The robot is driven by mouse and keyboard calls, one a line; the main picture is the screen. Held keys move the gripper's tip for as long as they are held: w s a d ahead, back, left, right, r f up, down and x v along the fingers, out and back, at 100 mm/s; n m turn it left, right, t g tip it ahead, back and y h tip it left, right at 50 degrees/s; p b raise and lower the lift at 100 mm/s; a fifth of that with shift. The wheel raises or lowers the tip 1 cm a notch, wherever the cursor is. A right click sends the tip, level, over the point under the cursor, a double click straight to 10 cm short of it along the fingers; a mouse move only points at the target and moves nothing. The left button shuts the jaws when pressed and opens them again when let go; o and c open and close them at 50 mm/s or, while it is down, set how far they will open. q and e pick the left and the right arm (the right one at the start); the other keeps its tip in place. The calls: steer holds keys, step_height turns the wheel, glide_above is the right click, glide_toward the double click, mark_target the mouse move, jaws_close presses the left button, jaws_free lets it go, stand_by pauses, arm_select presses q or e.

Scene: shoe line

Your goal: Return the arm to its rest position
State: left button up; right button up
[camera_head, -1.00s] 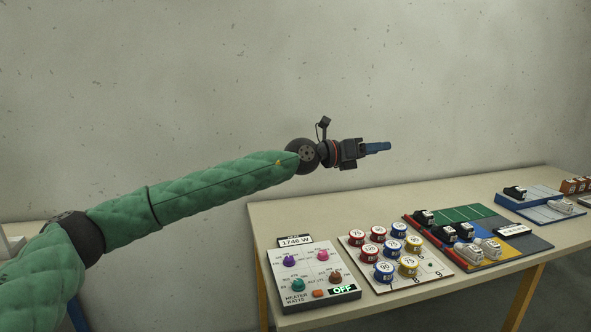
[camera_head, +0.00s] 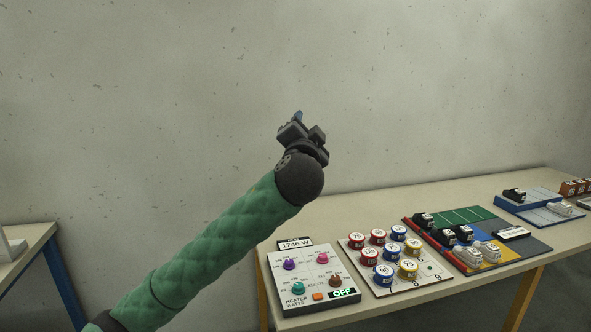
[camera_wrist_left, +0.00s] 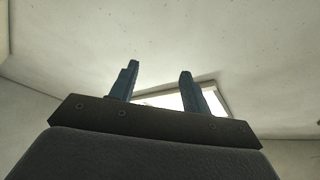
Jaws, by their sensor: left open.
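My left arm in its green quilted sleeve (camera_head: 212,245) rises from the lower left in the head view. Its left gripper (camera_head: 298,116) is up in front of the bare wall, above and behind the left end of the table, touching nothing. In the left wrist view the two blue fingers (camera_wrist_left: 158,84) stand apart with nothing between them. Behind them are the ceiling and a bright panel (camera_wrist_left: 172,101). My right gripper is not in view.
The long table (camera_head: 400,205) carries a heater panel (camera_head: 312,275) with knobs, a board of several coloured round pieces (camera_head: 383,273), and a coloured mat (camera_head: 465,216) with shoes. Another table (camera_head: 28,243) stands at the left. The space above the tables is free.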

arm_select(q)
steer(key=s+a+f+n+g+p, duration=0.15)
steer(key=s+a+f+g, duration=0.45)
steer(key=f, duration=0.8)
steer(key=s+a+f+n+g, duration=0.25)
steer(key=s+f, duration=0.55)
steer(key=f, duration=0.5)
steer(key=s+a+f+n+g+p, duration=0.1)
steer(key=s+a+f+n+g, duration=0.35)
steer(key=f, duration=0.95)
steer(key=s+a+f+g+p, duration=0.1)
steer(key=s+f+g, duration=0.1)
steer(key=s+f, duration=0.8)
steer(key=s+a+f+g, duration=0.2)
steer(key=s+f, duration=0.9)
steer(key=s, duration=0.8)
steer(key=shift+a+g+p, duration=0.2)
steer(key=shift+g+p, duration=0.15)
steer(key=shift+g, duration=0.35)
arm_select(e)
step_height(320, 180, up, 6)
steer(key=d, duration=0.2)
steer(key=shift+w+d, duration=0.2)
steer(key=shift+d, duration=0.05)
arm_select(q)
steer(key=shift+f+n, duration=0.1)
steer(key=shift+n, duration=0.25)
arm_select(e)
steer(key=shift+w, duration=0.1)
